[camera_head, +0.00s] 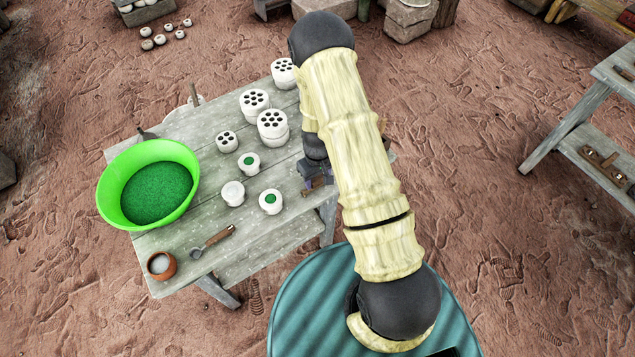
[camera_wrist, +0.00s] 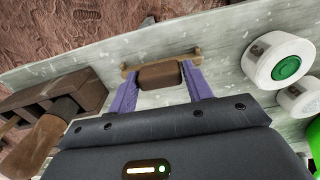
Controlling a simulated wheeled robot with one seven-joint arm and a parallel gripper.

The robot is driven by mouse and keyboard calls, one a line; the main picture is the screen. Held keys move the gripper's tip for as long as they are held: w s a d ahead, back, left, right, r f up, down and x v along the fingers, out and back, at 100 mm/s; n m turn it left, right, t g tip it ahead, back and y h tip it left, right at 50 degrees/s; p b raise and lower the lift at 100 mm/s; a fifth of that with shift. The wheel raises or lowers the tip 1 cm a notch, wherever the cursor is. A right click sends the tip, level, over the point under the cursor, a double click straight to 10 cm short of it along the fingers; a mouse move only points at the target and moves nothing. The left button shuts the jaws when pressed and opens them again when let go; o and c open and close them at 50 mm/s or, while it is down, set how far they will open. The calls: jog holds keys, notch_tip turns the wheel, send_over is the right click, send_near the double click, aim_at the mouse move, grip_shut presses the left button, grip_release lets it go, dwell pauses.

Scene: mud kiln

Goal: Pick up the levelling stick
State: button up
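My gripper (camera_head: 316,172) is low over the right side of the table, partly hidden by my arm in the head view. In the wrist view its two purple fingers (camera_wrist: 160,72) stand on either side of a brown wooden block. A thin wooden bar lies across just beyond this block, and together they look like the levelling stick (camera_wrist: 160,77). The block fills the gap between the fingertips. I cannot tell whether the fingers press on it or only stand beside it. A brown part of it shows in the head view (camera_head: 318,184) below the gripper.
The grey wooden table (camera_head: 185,235) holds several white perforated cylinders (camera_head: 272,125), small white pots, a green basin (camera_head: 148,184), a clay cup (camera_head: 161,266) and a wooden-handled tool (camera_head: 212,242). In the wrist view, brown wooden pieces (camera_wrist: 62,98) lie close to the left of the fingers.

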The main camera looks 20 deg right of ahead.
aim_at(318, 178)
jog(key=c, duration=0.4)
jog(key=shift+o, duration=0.2)
notch_tip(318, 178, up, 10)
jog(key=b, duration=0.1)
jog(key=shift+f, duration=0.1)
dwell(0.6)
notch_tip(318, 178, down, 8)
jog(key=m, duration=0.3)
jog(key=shift+w, duration=0.15)
